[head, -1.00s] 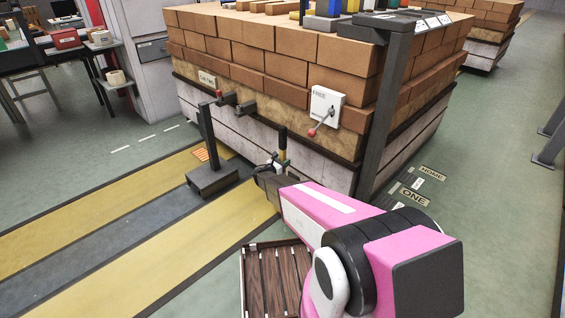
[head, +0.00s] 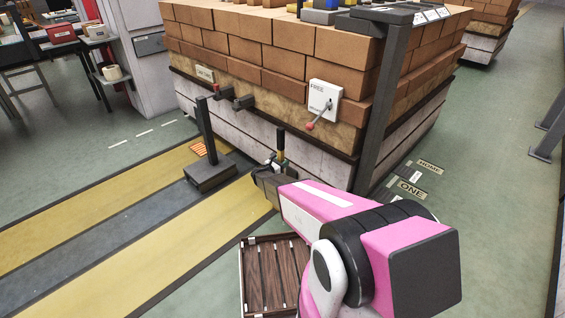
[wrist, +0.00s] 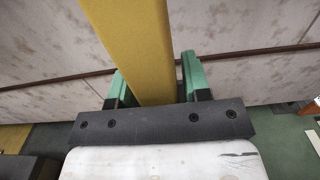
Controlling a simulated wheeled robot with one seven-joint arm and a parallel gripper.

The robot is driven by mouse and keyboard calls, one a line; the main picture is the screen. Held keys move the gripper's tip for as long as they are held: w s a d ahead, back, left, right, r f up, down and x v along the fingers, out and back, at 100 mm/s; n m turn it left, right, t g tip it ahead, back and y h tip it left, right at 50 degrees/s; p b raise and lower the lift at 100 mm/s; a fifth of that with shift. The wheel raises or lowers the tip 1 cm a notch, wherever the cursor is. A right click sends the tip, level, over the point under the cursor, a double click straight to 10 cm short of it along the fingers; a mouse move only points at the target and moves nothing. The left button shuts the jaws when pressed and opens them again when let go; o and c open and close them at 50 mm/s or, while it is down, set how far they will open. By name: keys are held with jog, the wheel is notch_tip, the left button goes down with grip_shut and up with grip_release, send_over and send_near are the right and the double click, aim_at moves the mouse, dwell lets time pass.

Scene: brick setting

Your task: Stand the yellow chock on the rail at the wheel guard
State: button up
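The yellow chock (wrist: 138,45) is a long yellow bar standing up between the green fingers of my gripper (wrist: 157,85) in the wrist view. The fingers lie close along both its sides and appear shut on it. In the head view the chock (head: 281,138), partly dark, rises upright above my gripper (head: 274,166), in front of the pale lower wall of the brick-loaded car. A dark grey strip (head: 140,210), perhaps the rail, runs between yellow floor bands. A black block with an upright post (head: 207,172), perhaps the wheel guard, stands at its far end, left of my gripper.
The brick-loaded car (head: 285,55) carries a white FREE box with a red-knobbed lever (head: 322,101) and dark couplers (head: 232,99). A dark post (head: 383,110) stands at its right corner. A slatted wooden tray (head: 272,262) lies below my arm.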

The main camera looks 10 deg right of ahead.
jog(key=shift+o, duration=0.6)
